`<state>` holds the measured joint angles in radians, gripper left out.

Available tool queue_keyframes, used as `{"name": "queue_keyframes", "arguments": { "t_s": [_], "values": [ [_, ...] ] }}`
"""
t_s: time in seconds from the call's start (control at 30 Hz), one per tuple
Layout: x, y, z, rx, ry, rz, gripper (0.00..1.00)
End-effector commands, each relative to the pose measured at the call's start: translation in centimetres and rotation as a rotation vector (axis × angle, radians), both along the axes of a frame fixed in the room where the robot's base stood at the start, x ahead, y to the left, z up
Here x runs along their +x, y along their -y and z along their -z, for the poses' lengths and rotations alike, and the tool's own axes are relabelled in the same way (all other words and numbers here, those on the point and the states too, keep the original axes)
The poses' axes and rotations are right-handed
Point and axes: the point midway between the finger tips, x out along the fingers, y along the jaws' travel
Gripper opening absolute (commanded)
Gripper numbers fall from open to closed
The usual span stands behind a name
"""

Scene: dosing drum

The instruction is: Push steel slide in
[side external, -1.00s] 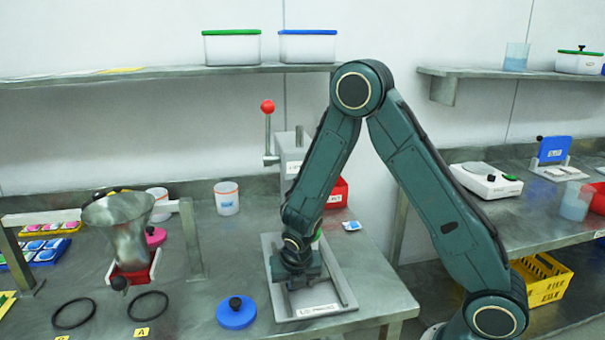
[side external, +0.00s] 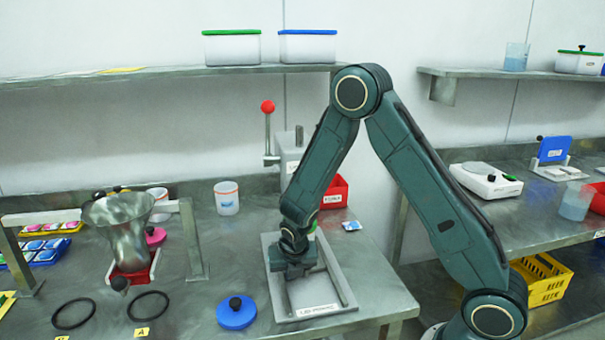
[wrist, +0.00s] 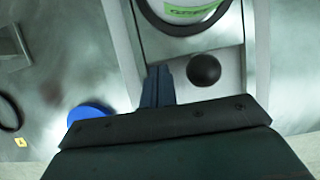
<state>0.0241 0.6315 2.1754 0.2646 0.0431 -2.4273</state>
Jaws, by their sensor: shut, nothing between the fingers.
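The steel slide (wrist: 158,47) shows in the wrist view as a grey plate between two pale rails. It carries a dark ring with a white, green-labelled container (wrist: 190,10) in it, cut off by the frame's top. A round black knob (wrist: 203,69) is at its near edge. My gripper (wrist: 158,72) is shut and empty, its fingertips at the slide's near edge, just left of the knob; contact is hard to confirm. In the side view my gripper (side external: 291,272) is low over the grey base tray (side external: 345,296) and hides most of the slide.
The press (side external: 291,150) with its red-ball lever (side external: 268,107) stands behind the tray. A blue knobbed lid (side external: 237,313) lies left of the tray. A steel hopper (side external: 121,230) stands further left. A red bin (side external: 337,192) is behind right.

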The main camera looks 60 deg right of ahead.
Motion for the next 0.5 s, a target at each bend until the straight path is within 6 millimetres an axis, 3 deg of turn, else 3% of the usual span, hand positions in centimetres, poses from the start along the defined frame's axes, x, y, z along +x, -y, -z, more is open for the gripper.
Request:
{"name": "queue_keyframes", "arguments": {
  "t_s": [0.23, 0.5],
  "values": [
    [-2.5, -2.6, 0.2, 0.008, -0.013, -0.011, 0.0],
    [-3.4, -3.5, -2.9, 0.011, -0.01, -0.008, 0.0]
  ]
}}
